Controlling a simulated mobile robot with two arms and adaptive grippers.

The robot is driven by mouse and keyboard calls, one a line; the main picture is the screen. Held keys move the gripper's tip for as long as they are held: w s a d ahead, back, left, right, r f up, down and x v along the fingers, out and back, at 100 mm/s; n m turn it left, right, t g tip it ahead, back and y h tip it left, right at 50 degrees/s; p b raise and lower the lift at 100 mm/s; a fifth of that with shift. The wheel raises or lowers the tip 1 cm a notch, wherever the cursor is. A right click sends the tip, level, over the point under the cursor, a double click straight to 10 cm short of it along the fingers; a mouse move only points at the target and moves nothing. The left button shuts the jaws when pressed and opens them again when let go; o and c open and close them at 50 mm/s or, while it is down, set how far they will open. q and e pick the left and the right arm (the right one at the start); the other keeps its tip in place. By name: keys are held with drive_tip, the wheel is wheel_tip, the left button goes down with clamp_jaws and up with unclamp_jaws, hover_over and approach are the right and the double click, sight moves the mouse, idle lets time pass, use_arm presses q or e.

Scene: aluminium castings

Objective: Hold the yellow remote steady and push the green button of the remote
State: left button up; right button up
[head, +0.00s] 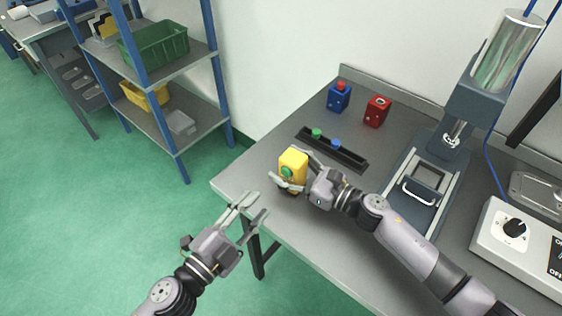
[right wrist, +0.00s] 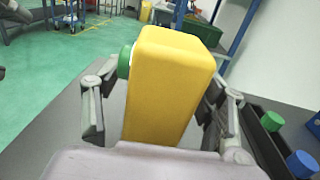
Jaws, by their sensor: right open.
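The yellow remote (head: 294,162) stands upright near the left end of the grey table. Its green button (head: 287,171) is on the side facing left; it also shows in the right wrist view (right wrist: 125,62). My right gripper (head: 291,170) is around the remote with one finger on each side. In the right wrist view the yellow remote (right wrist: 168,85) stands between the open fingers, and I cannot tell whether they touch it. My left gripper (head: 252,211) is open and empty, off the table's left edge, below and left of the remote.
A black tray (head: 345,156) with a green and a blue button lies behind the remote. A blue box (head: 339,98) and a red box (head: 376,111) stand farther back. A press (head: 440,150) and a control box (head: 515,235) are at the right. A shelf (head: 180,128) stands at the left.

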drive_tip(key=shift+x, duration=1.1)
drive_tip(key=shift+c, duration=0.4)
drive_tip(key=c, duration=1.3)
use_arm(q)
clamp_jaws()
